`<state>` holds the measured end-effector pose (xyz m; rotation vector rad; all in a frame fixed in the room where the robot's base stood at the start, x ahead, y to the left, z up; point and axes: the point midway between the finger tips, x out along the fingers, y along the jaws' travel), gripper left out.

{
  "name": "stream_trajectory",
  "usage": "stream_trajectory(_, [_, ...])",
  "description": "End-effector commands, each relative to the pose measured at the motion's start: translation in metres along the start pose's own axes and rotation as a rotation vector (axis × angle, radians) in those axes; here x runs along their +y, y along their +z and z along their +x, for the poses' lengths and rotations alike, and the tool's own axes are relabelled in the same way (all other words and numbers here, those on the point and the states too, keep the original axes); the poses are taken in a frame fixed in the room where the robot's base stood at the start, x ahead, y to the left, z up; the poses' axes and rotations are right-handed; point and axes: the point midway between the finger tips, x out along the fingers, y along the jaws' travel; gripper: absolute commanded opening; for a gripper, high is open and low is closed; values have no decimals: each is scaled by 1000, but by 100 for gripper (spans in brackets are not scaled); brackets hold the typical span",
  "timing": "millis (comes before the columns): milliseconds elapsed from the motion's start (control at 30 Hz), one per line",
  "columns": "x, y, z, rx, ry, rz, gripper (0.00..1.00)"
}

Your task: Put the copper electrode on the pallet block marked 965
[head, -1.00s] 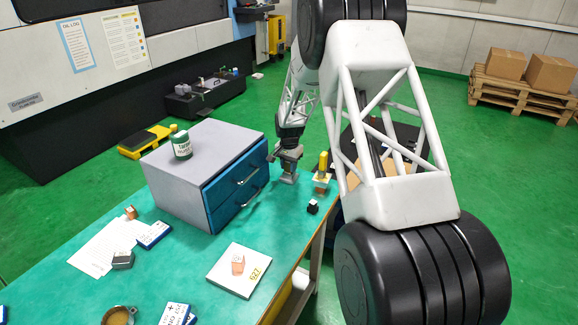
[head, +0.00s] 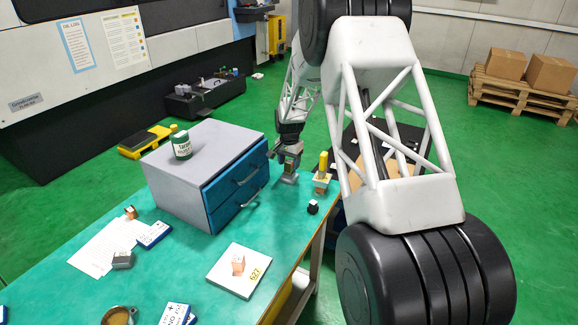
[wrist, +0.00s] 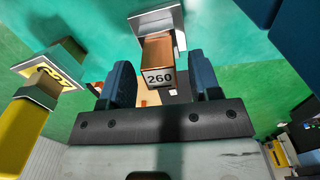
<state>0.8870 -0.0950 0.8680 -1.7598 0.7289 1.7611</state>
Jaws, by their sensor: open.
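My gripper (wrist: 158,80) is open, with one blue finger on each side of a copper-coloured block (wrist: 157,50) whose pale end face reads 260. A grey metal piece (wrist: 155,17) lies just beyond it. In the head view, my gripper (head: 289,160) is low over the table's far end, right of the drawer cabinet; the block there is mostly hidden. Another copper block (head: 238,264) sits on a white plate (head: 226,282) with yellow digits, too small to read surely. A smaller copper piece (head: 131,212) lies by the papers. I cannot read 965 on anything.
A grey cabinet with blue drawers (head: 222,192) stands left of my gripper, a green can (head: 181,145) on top. A yellow post (head: 323,162) on a small base stands close to its right. A small black block (head: 312,207) is nearer. The table (head: 185,255) has clear patches.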

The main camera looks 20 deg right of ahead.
Motion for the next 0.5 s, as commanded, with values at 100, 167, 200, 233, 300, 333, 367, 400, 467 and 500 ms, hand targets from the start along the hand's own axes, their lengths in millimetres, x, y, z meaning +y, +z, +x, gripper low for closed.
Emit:
stream_trajectory(100, [0,0,-18,3,-2,0,57])
stream_trajectory(167, [0,0,-27,2,-1,0,57])
stream_trajectory(200, [0,0,-34,2,-2,0,57])
stream_trajectory(233, [0,0,-39,3,-2,0,57])
stream_trajectory(300, [0,0,-51,3,-2,0,57])
stream_trajectory(333, [0,0,-56,2,-2,0,57])
stream_trajectory(367, [0,0,-60,2,-2,0,57])
stream_trajectory(400, [0,0,-66,2,-2,0,57])
stream_trajectory(467, [0,0,-74,1,-1,0,57])
stream_trajectory(500, [0,0,-79,1,-1,0,57])
